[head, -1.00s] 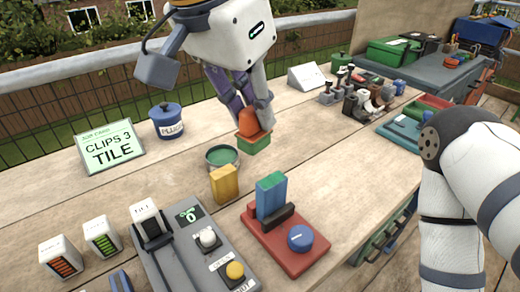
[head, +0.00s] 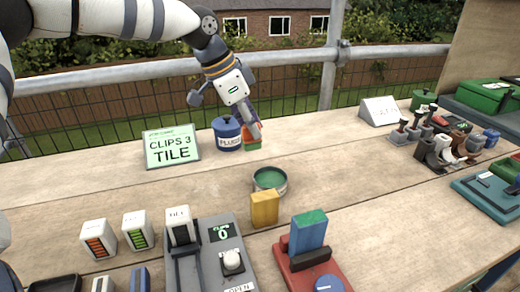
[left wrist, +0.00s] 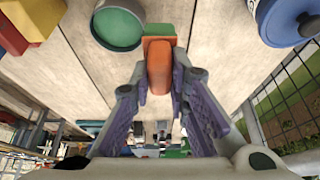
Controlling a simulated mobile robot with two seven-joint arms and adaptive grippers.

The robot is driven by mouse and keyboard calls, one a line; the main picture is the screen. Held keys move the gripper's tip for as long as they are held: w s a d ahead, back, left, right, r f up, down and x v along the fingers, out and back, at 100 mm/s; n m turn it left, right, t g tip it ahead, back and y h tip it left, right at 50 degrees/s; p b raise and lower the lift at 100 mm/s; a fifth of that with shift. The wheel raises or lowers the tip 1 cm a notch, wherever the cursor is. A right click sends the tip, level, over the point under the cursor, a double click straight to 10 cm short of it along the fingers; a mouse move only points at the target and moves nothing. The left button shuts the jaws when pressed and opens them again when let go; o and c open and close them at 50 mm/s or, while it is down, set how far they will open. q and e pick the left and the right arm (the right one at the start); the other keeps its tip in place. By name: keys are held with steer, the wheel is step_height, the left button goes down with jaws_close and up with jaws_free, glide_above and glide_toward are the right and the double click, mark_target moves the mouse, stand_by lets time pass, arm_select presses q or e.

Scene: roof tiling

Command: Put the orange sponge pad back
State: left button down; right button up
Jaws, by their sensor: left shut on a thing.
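My left gripper (head: 252,128) is shut on the orange sponge pad (left wrist: 159,66), which has a green part at its far end. In the head view, the pad (head: 252,142) is low over the back of the bench, just right of the blue lidded FLUX pot (head: 227,134). The fingers hide part of it, and I cannot tell whether it touches the bench. In the left wrist view, the pad lies between both purple-grey fingers. The round tin with green inside (head: 270,180) stands nearer the front. My right gripper is out of view.
A yellow block (head: 264,209) stands by the tin. A red base with a blue-green block (head: 309,232) and a grey panel (head: 223,262) are in front. A CLIPS 3 TILE sign (head: 172,147) stands left of the pot.

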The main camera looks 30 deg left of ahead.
arm_select(q)
steer(key=w+f, duration=0.1)
steer(key=w+a+f, duration=0.1)
steer(key=f, duration=0.2)
steer(key=shift+w+a+f+b, duration=0.15)
steer(key=shift+w+f+b, duration=0.2)
steer(key=shift+w+b, duration=0.05)
steer(key=f, duration=0.3)
steer(key=shift+w+a+f, duration=0.1)
steer(key=shift+w+f, duration=0.1)
steer(key=shift+r, duration=0.1)
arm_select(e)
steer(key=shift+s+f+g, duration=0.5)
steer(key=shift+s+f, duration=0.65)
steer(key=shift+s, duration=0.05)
arm_select(q)
steer(key=c, duration=1.5)
jaws_free()
steer(key=shift+c, duration=0.2)
